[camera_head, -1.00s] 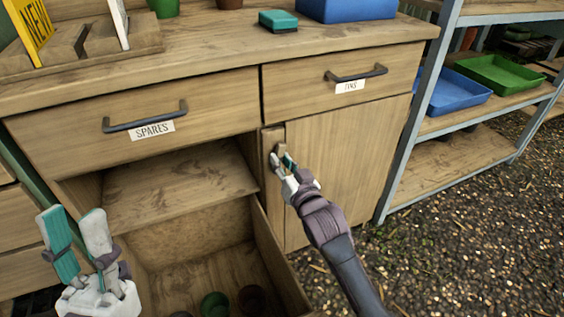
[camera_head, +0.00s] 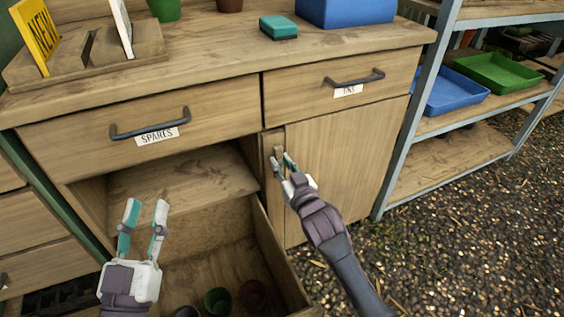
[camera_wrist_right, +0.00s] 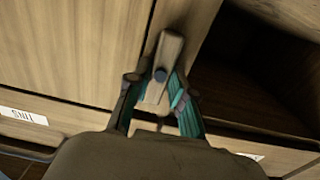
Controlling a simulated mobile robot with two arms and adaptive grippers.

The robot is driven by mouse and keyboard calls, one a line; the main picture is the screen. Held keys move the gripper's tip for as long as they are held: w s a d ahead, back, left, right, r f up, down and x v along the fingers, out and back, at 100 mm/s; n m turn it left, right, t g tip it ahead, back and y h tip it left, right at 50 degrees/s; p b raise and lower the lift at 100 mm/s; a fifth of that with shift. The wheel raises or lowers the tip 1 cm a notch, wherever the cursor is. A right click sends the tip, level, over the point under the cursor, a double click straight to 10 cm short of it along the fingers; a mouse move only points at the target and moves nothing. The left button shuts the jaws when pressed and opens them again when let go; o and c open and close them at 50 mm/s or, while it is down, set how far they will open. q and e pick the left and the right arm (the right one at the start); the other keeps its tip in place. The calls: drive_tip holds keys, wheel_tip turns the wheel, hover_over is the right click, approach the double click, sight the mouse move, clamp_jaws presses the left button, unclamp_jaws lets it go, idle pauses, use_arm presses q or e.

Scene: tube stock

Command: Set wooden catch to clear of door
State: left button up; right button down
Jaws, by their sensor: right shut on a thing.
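The wooden catch (camera_head: 278,152) is a small pale block on the narrow post left of the cupboard door (camera_head: 345,160). In the right wrist view the catch (camera_wrist_right: 172,50) shows a dark round pivot and stands nearly upright, slightly tilted. My right gripper (camera_head: 282,162) is shut on the catch, with its teal fingers (camera_wrist_right: 160,105) on either side of the lower end. The fingers partly hide that end, and I cannot tell whether the catch overlaps the door edge. The door is shut. My left gripper (camera_head: 146,208) is open and empty, in front of the open compartment.
The SPARES drawer (camera_head: 95,150) and TINS drawer (camera_head: 310,95) are shut above. A pulled-out wooden bin (camera_head: 283,255) below holds several pots. A metal shelf (camera_head: 400,140) with blue (camera_head: 450,95) and green trays (camera_head: 500,75) stands right. Gravel floor at right is clear.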

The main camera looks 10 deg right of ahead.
drive_tip(key=c, duration=1)
unclamp_jaws()
drive_tip(key=shift+s, duration=0.1)
drive_tip(key=s+d, duration=0.2)
drive_tip(key=s, duration=0.9)
drive_tip(key=shift+s+d, duration=0.15)
drive_tip(key=shift+s, duration=0.15)
drive_tip(key=shift+s, duration=0.1)
